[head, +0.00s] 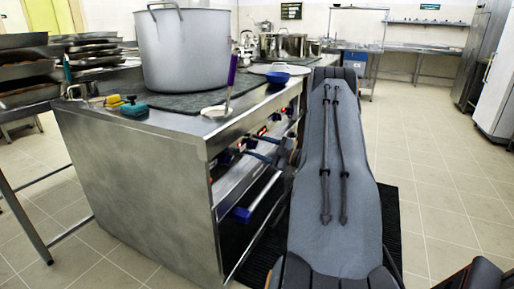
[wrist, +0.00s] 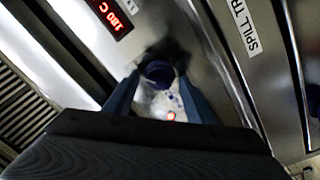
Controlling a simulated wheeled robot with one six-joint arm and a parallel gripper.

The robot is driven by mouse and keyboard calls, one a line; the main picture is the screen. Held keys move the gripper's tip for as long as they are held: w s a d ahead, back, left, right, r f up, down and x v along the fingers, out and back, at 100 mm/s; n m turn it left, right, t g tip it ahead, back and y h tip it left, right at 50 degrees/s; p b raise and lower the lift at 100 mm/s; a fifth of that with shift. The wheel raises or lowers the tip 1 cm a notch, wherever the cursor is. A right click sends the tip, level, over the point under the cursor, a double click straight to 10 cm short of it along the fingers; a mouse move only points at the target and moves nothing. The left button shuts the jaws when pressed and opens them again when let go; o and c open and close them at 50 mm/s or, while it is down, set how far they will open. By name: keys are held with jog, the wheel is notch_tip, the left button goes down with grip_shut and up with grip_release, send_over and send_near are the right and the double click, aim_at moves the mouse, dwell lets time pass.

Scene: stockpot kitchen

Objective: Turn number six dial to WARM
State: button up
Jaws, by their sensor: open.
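In the wrist view, a dark blue dial (wrist: 158,72) sits on the steel panel, between and just beyond the fingertips of my gripper (wrist: 157,88). The two blue-grey fingers are apart, one on each side of it; I cannot tell whether either touches it. The dial's number, its pointer and any WARM mark are not readable. A red lit display (wrist: 110,15) near it reads about 180 C. In the head view, the range front (head: 262,140) carries small red displays and blue dials, partly hidden by my arm.
A label starting "SPILL TR" (wrist: 244,27) is on the panel beside the dial. Tiled floor (head: 440,200) is free at the right.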

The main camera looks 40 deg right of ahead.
jog(key=v, duration=0.7)
jog(key=shift+s, duration=0.3)
jog(key=shift+d+p, duration=0.15)
jog(key=shift+p, duration=0.2)
